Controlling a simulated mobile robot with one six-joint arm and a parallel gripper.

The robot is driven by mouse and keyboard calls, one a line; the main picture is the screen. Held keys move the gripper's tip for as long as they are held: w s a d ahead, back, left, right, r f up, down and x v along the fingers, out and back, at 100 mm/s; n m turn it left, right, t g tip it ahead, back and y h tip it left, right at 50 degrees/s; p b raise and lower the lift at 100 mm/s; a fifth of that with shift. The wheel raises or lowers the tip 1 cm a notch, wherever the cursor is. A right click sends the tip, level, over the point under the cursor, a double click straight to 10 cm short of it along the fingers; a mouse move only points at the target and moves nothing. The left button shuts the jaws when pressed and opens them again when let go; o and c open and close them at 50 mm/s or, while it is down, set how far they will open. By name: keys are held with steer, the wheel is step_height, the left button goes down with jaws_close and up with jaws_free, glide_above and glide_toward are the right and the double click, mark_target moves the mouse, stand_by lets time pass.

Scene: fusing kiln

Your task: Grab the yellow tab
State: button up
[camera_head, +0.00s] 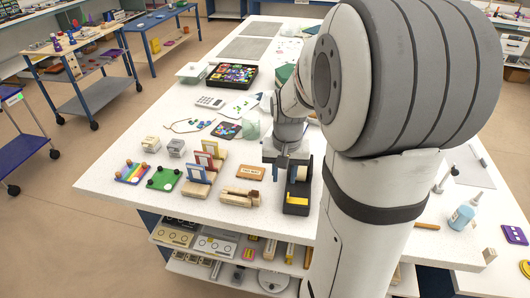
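A small yellow tab (297,200) shows at the front end of a black holder (295,209) near the front edge of the white table. My gripper (283,178) points down just behind and to the left of the tab. Its two fingers look apart with nothing seen between them. The gripper seems not to touch the tab, but depth is hard to judge. My arm hides the table to the right of the holder.
A wooden block set (240,197) and an orange-labelled wooden box (250,172) sit left of the holder. Framed panels on wooden stands (203,167) and a green board (164,179) stand further left. A blue-white bottle (461,217) stands right of my arm.

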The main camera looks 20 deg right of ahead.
mark_target(288, 196)
steer(key=shift+m, duration=0.4)
steer(key=f, duration=0.3)
steer(key=d+f+p, duration=0.1)
steer(key=f, duration=0.2)
steer(key=d+f+p, duration=0.1)
steer(key=f, duration=0.2)
steer(key=shift+w, duration=0.25)
jaws_close()
